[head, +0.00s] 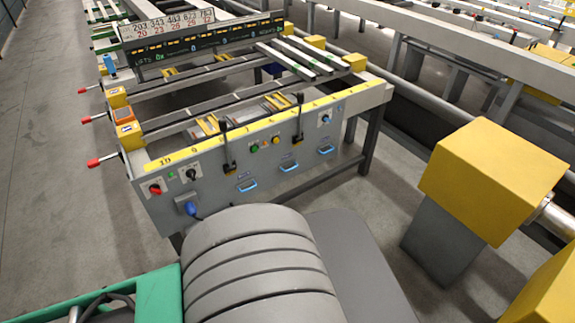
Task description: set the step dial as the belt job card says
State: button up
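A grey control panel (227,182) on the front of the runout table carries several dials and buttons. At its left are a red knob (155,189) and a black dial on a white plate (191,174). A dark dial on a light plate (325,119) is at its right end. Labels are too small to read, so I cannot tell which is the step dial. A white card (167,25) with black and red numbers stands above a dark display strip (210,41) at the back; I cannot tell whether it is the belt job card. My gripper is not in view.
Blue handles (247,185), a blue plug (191,208) and black levers (226,150) stick out from the panel. Red-knobbed levers (103,161) jut out at the left. A yellow-topped post (494,181) stands at the right. Floor at the left is clear.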

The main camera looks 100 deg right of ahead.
aim_at(192, 174)
jog(key=z, duration=4.35)
jog(key=i, duration=0.1)
jog(key=u, duration=2.7)
jog(key=i, duration=0.45)
jog(key=z, duration=0.2)
